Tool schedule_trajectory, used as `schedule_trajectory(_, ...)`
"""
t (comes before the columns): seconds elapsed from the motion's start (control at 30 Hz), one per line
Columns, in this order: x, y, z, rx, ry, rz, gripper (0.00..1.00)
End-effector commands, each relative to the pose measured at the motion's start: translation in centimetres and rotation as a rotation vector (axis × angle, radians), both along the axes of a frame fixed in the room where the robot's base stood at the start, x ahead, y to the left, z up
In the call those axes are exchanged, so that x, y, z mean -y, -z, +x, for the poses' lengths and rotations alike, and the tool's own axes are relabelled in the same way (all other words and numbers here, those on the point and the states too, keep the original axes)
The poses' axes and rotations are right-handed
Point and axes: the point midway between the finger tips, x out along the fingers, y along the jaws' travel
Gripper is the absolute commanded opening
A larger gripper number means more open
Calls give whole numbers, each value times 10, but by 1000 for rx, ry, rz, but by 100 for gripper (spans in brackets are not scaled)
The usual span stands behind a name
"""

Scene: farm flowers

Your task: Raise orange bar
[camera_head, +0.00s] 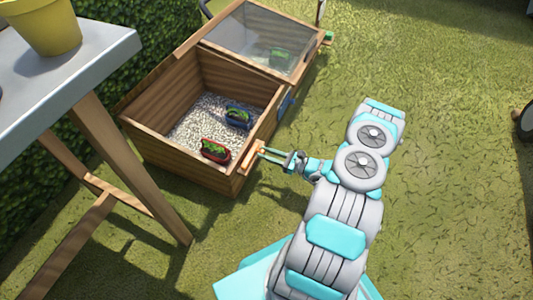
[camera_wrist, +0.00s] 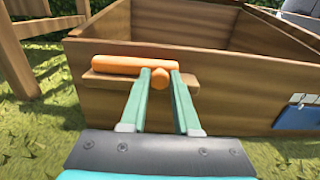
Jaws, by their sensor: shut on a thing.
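The orange bar (camera_wrist: 122,62) lies level along the front wall of a wooden planter box, just above a small wooden ledge (camera_wrist: 110,81). My gripper (camera_wrist: 161,80) is shut on the bar near this knob, one finger on each side. In the head view my gripper (camera_head: 268,154) reaches the box's near right side, and the bar is small there. The wooden box (camera_head: 180,160) is open on this side and holds gravel.
A red planter (camera_head: 216,150) and a blue planter (camera_head: 238,116) stand on the gravel. A glass-lidded section (camera_head: 258,40) adjoins behind. A table (camera_head: 70,62) with a yellow pot (camera_head: 44,22) stands left. Grass on the right is mostly clear.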

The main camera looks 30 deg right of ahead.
Motion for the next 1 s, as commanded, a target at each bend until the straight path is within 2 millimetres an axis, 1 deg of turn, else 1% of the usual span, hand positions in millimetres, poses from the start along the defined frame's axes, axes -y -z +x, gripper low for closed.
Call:
schedule_trajectory(0.03, 0, 0, 0, 0, 0, 0, 11)
schedule_trajectory(0.13, 0, 0, 0, 0, -1, 0, 0)
schedule_trajectory(1.0, 0, 0, 0, -1, -1, 1, 0)
